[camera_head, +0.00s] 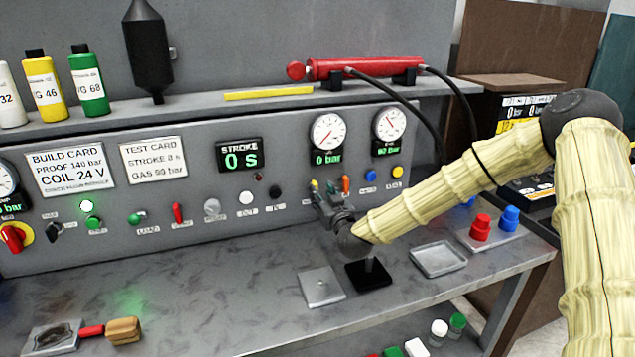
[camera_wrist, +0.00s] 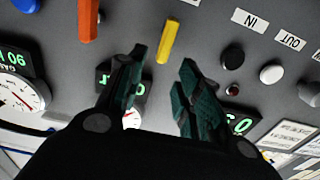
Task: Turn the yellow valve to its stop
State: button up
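The yellow valve (camera_head: 315,186) is a small lever on the grey panel, left of an orange lever (camera_head: 346,185). In the wrist view, which is upside down, the yellow valve (camera_wrist: 168,40) stands just beyond my fingertips, in line with the gap between them. The orange lever (camera_wrist: 88,20) is to its left there. My gripper (camera_wrist: 160,68) is open, with a clear gap between its dark green fingers and nothing held. In the head view my gripper (camera_head: 330,202) is close to the panel below the two levers. Whether a finger touches the valve cannot be told.
Gauges (camera_head: 328,132) and a stroke display (camera_head: 240,155) sit above the levers. Blue (camera_head: 370,175) and yellow (camera_head: 397,172) knobs are to the right. Below, the bench holds a metal plate (camera_head: 321,288), a black block (camera_head: 368,275) and a tray (camera_head: 438,259). The bench's middle left is clear.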

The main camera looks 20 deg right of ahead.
aim_at(317, 187)
jog(key=w, duration=0.3)
jog(key=w+p, duration=0.1)
jog(key=w, duration=0.1)
jog(key=shift+w+f, duration=0.3)
jog(key=shift+w, duration=0.05)
jog(key=shift+w+a+f, duration=0.1)
jog(key=shift+w+a, duration=0.1)
jog(key=shift+w, duration=0.2)
jog(key=shift+w+a+f, duration=0.1)
jog(key=shift+w+a, duration=0.05)
jog(key=shift+w, duration=0.25)
jog(key=shift+s+d+r, duration=0.1)
jog(key=shift+s+d, duration=0.05)
jog(key=shift+d, duration=0.05)
jog(key=shift+a, duration=0.1)
jog(key=c, duration=0.6)
grip_shut()
